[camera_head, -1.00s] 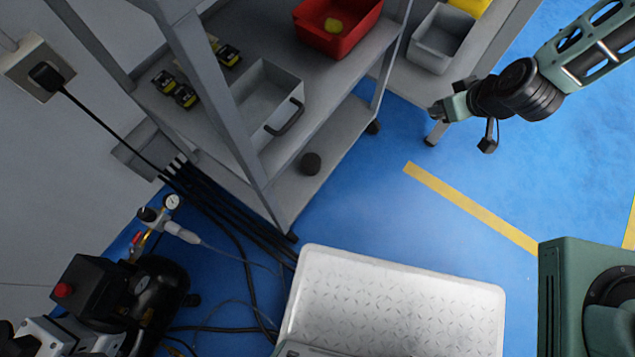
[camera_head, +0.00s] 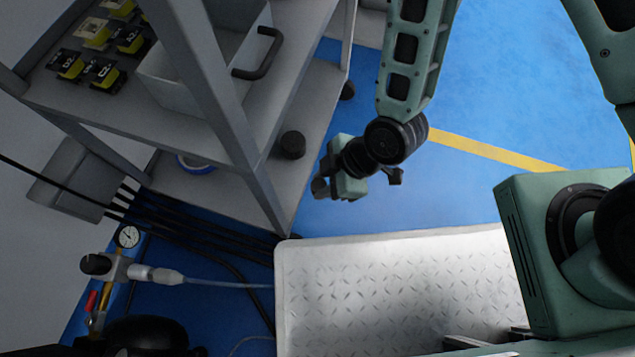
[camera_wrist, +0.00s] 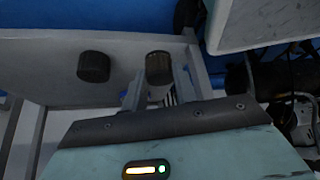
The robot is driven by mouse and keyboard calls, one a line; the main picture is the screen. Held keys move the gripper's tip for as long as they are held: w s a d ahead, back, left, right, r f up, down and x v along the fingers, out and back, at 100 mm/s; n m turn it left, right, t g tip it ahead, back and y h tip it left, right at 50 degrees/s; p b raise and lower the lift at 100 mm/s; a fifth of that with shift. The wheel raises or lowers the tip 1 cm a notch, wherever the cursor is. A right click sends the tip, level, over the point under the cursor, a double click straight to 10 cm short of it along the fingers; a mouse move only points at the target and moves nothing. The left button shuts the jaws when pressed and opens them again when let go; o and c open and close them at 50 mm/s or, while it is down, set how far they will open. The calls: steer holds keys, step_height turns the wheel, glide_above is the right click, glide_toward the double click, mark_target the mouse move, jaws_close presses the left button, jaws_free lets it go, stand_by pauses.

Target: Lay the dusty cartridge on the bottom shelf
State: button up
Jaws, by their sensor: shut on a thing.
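My gripper (camera_head: 324,180) is at the near edge of the grey trolley, to the right of its front post. In the wrist view its two fingers (camera_wrist: 160,90) are closed around an upright cylinder with a dark, brownish top and a paler side, which I take for the dusty cartridge (camera_wrist: 159,66). The fingers partly hide it. The bottom shelf (camera_head: 312,108) lies beside the gripper, and it also shows in the wrist view (camera_wrist: 52,70). A dark ribbed cylinder (camera_head: 292,145) stands on that shelf, left of the held one in the wrist view (camera_wrist: 94,66).
A grey bin (camera_head: 185,85) with a black handle and several black-yellow parts (camera_head: 103,73) occupy the shelf above. A blue-rimmed roll (camera_head: 197,164) lies farther left on the bottom shelf. The trolley post (camera_head: 222,95) and a metal platform (camera_head: 400,285) are close by.

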steer(key=w+a+f+b, duration=0.1)
steer(key=a, duration=0.2)
steer(key=w+a+f+b, duration=0.1)
steer(key=a+f+b, duration=0.1)
steer(key=a, duration=0.1)
steer(key=w+a+f+b, duration=0.1)
steer(key=a+f, duration=0.1)
steer(key=a, duration=0.1)
steer(key=shift+w+a+b, duration=0.15)
steer(key=shift+w+b, duration=0.15)
steer(key=shift+w, duration=0.05)
steer(key=shift+f+b, duration=0.6)
steer(key=shift+f, duration=0.4)
steer(key=o, duration=1)
steer(key=shift+r, duration=0.1)
steer(key=shift+r+p, duration=2.15)
steer(key=shift+r, duration=0.05)
